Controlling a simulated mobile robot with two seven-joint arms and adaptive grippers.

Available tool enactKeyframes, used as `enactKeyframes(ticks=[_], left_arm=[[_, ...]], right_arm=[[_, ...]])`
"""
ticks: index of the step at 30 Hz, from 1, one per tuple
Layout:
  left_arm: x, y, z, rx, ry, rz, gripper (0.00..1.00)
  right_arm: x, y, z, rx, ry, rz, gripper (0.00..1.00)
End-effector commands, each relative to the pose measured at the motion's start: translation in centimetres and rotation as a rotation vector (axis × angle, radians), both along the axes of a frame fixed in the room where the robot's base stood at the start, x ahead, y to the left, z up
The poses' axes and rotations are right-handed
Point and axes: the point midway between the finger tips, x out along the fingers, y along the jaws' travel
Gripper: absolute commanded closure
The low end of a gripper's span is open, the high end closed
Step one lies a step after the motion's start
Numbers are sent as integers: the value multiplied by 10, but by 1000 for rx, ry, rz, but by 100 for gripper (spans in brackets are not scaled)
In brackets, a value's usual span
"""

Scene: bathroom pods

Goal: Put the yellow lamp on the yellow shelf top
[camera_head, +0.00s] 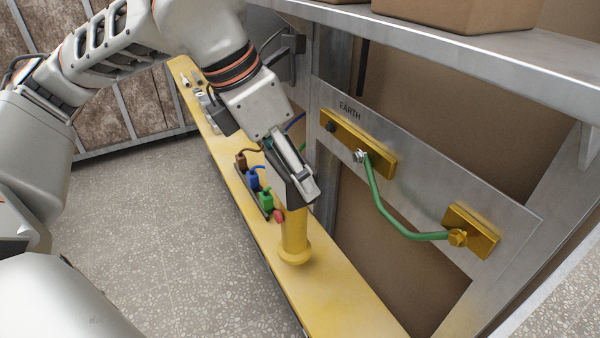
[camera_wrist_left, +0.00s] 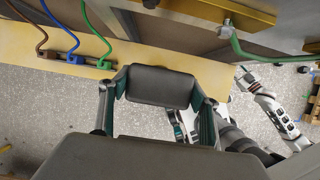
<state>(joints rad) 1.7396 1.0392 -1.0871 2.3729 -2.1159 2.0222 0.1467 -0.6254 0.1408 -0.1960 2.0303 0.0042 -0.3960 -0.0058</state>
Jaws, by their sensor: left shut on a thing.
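The yellow lamp (camera_head: 295,238) is a smooth yellow cylinder with a wider rounded collar near its lower end. It appears upright over the yellow shelf top (camera_head: 330,298), a long narrow plank; I cannot tell whether it touches it. My left gripper (camera_head: 303,190) comes from above and is shut on the lamp's upper part, which the fingers hide.
A metal EARTH panel (camera_head: 420,195) with a green cable (camera_head: 385,212) stands close on the right. The shelf's near end is clear.

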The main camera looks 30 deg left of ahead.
Motion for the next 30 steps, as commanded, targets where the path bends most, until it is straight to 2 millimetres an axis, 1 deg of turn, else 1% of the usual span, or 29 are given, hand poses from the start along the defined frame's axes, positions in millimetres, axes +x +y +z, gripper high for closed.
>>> enactKeyframes(ticks=[1,3,7,10,15,17,24,29,30], left_arm=[[8,-5,-1,-2,2,-1,84],[16,-9,-1,-2,1,0,84],[22,-13,-1,-1,1,1,84],[23,-13,-8,-1,2,1,84],[22,-13,-31,-1,5,1,84],[22,-13,-36,0,4,0,84],[23,-13,-36,-1,-1,1,84],[23,-13,-40,-1,2,1,84],[22,-13,-40,0,3,1,33]], right_arm=[[-1,0,-2,-1,2,0,60],[-1,0,-2,-1,2,0,60],[0,0,-1,0,1,0,60],[-1,0,-3,-1,2,0,60],[-2,-1,-7,-3,5,0,60],[-2,-1,-7,-5,5,1,60],[0,-1,-5,-6,1,1,60],[-1,-1,-8,-7,5,1,60],[-1,-2,-8,-8,5,1,60]])
